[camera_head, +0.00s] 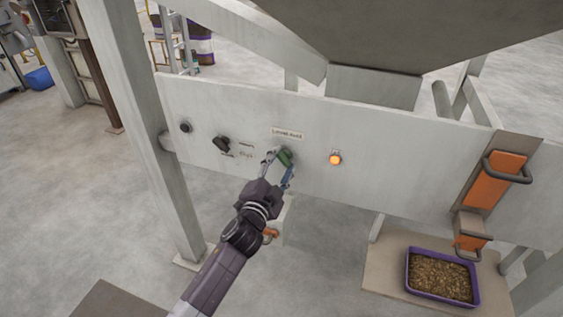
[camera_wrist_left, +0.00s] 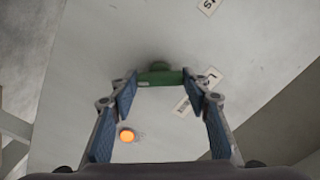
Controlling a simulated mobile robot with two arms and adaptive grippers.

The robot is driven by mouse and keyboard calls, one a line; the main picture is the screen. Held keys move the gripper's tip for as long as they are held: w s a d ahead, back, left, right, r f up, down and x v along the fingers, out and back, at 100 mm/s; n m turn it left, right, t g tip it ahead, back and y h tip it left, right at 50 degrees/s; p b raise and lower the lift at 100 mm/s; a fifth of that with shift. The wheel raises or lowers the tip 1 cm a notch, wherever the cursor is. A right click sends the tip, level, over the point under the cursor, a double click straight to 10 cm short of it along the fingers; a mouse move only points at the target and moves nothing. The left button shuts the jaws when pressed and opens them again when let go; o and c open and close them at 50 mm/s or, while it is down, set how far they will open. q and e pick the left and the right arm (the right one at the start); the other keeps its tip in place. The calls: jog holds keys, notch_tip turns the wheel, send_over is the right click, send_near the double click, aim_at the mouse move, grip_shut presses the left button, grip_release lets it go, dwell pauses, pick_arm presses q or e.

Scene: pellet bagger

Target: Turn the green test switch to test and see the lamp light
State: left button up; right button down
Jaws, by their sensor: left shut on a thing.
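The green test switch (camera_head: 285,157) is on the grey panel, below a small printed label (camera_head: 287,134). My left gripper (camera_head: 279,166) has its fingers on either side of the switch and is shut on it. In the left wrist view the green switch (camera_wrist_left: 160,77) lies crosswise between the blue-padded fingertips (camera_wrist_left: 160,85). The round lamp (camera_head: 335,158) to the right of the switch glows orange. It also glows in the left wrist view (camera_wrist_left: 127,135). The switch's exact setting cannot be read. My right gripper is not in view.
A black knob (camera_head: 222,143) and a small dark button (camera_head: 186,127) sit left of the switch on the panel (camera_head: 390,170). Orange handled parts (camera_head: 495,180) are at the right. A purple tray (camera_head: 411,270) of pellets stands below them. A grey post (camera_head: 150,130) rises left.

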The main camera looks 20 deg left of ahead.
pick_arm(q)
jog(key=shift+m, duration=0.7)
jog(key=o, duration=1.2)
jog(key=shift+c, duration=0.2)
jog(key=shift+s, duration=0.1)
jog(key=s, duration=1.2)
jog(key=shift+a, duration=0.2)
jog(key=shift+w, duration=0.1)
